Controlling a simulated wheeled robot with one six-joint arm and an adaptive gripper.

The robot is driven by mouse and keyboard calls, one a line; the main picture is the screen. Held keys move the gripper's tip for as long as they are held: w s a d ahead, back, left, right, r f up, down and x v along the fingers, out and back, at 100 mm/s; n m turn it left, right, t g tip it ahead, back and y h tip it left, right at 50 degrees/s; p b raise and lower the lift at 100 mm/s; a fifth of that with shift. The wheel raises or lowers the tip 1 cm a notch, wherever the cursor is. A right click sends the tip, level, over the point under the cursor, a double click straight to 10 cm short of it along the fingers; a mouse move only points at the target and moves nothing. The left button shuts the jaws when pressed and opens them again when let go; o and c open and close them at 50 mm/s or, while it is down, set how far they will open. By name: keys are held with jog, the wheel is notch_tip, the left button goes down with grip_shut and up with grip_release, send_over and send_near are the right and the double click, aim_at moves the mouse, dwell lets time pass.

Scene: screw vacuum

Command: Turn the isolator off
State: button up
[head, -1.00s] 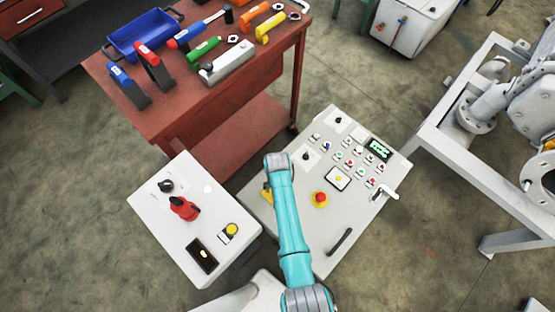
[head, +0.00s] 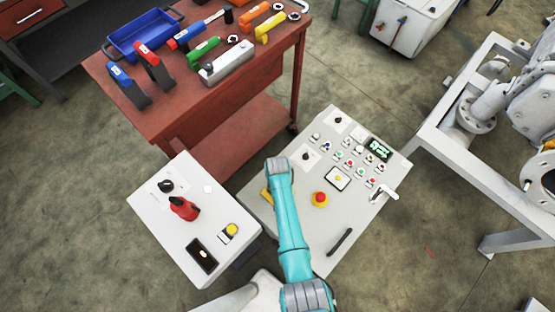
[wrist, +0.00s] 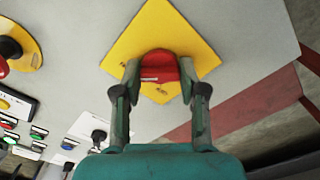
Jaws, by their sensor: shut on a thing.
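The isolator's red handle (wrist: 158,68) sits on a yellow diamond-shaped plate (wrist: 160,22) on the grey console panel, in the wrist view. My gripper (wrist: 159,84) is shut on the red handle, with one finger on each side of it. A pale mark shows across the handle's face. In the head view only a sliver of the yellow plate (head: 266,195) shows at the left side of my arm. The handle and my fingertips are hidden there.
The console (head: 330,240) has a red emergency stop (head: 320,198), buttons and a display (head: 378,150). A white box (head: 150,220) with a red knob (head: 183,208) stands left. A red tool table (head: 180,100) stands behind, and a grey metal frame (head: 450,160) right.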

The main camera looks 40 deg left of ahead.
jog(key=n, duration=1.4)
jog(key=shift+n, duration=1.9)
jog(key=o, duration=1.1)
jog(key=shift+o, duration=0.2)
